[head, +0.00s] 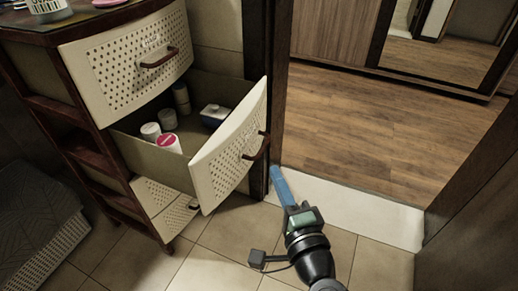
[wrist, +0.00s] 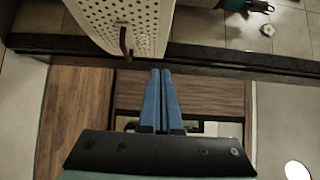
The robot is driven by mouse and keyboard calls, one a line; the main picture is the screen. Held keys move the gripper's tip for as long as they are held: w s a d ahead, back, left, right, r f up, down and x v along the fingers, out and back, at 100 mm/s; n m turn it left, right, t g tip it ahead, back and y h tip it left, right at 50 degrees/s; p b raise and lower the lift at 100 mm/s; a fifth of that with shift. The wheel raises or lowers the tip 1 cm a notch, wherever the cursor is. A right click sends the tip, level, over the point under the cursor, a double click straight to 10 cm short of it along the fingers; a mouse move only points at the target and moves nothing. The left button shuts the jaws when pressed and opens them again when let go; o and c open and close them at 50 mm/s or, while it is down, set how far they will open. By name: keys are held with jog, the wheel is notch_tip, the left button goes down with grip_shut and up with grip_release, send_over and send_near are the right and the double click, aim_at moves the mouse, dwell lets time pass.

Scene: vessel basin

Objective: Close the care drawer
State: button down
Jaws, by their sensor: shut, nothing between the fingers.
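The open drawer, which I take to be the care drawer, is the middle one of the cabinet; its cream perforated front (head: 222,158) sticks out at an angle. Its brown handle (head: 258,148) faces right. The drawer front (wrist: 112,20) and handle (wrist: 124,43) also show at the top of the wrist view. My gripper (head: 275,170) has blue fingers, shut and empty, right of and slightly below the handle in the head view. In the wrist view, the fingertips (wrist: 160,73) are apart from the handle, to its lower right.
The drawer holds several small containers, including a white-and-pink jar (head: 168,142) and a blue-and-white box (head: 214,114). The upper drawer (head: 120,75) and the lower drawer (head: 160,205) look shut. A dark door frame (head: 281,60) stands close behind the drawer's right end. Tiled floor (head: 225,235) is clear in front.

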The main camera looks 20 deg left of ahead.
jog(key=b, duration=0.2)
send_near(241, 129)
jog(key=w, duration=0.4)
jog(key=a, duration=0.3)
jog(key=shift+w+a+f+b, duration=0.1)
jog(key=shift+w+b, duration=0.2)
jog(key=shift+w, duration=0.1)
jog(key=shift+a, duration=0.15)
jog(key=shift+a, duration=0.1)
